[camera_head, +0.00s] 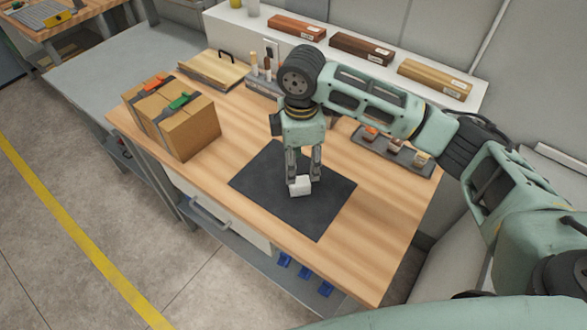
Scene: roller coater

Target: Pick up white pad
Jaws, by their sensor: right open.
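The white pad (300,186) is a small white block on the dark grey mat (325,212) on the wooden workbench. My right gripper (303,179) points down over the mat, its fingers open at the pad's two sides. I cannot tell whether the fingers touch the pad. The pad looks to be resting on the mat. My left gripper is not in view.
A cardboard box (187,132) with orange and green clips stands at the left of the bench. A dark tray (394,150) with small items lies behind my right arm. Wood samples (434,79) line the back shelf. The bench's front right is clear.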

